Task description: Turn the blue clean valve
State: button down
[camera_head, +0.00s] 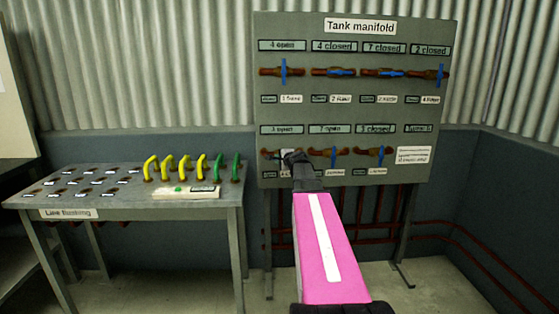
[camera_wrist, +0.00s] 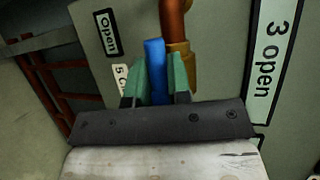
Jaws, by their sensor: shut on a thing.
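The blue valve handle (camera_wrist: 154,55) stands between the green finger pads of my gripper (camera_wrist: 157,78) in the wrist view, and the pads are shut on it. It sits beside a brass valve body on a copper-brown pipe (camera_wrist: 174,20). A tag reading "5 C" (camera_wrist: 120,77) is partly hidden behind my gripper; a plate beside the valve reads "3 open" (camera_wrist: 271,62). In the head view my gripper (camera_head: 290,155) is at the lower-left valve of the Tank manifold panel (camera_head: 355,110) and hides its handle.
Several other blue-handled valves, such as the upper-left one (camera_head: 283,72), are on the panel; two stand to the right in the lower row. A grey table (camera_head: 120,200) with yellow and green levers stands at left. Red pipes (camera_head: 450,235) run low along the wall.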

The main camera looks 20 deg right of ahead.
jog(key=shift+f, duration=0.1)
jog(key=c, duration=1.1)
grip_release()
jog(key=shift+s, duration=0.1)
jog(key=v, duration=1)
jog(key=shift+s, duration=0.35)
jog(key=s, duration=0.2)
jog(key=s+a, duration=0.1)
jog(key=s, duration=0.2)
jog(key=s+a, duration=0.1)
jog(key=s, duration=0.1)
jog(key=shift+s, duration=0.35)
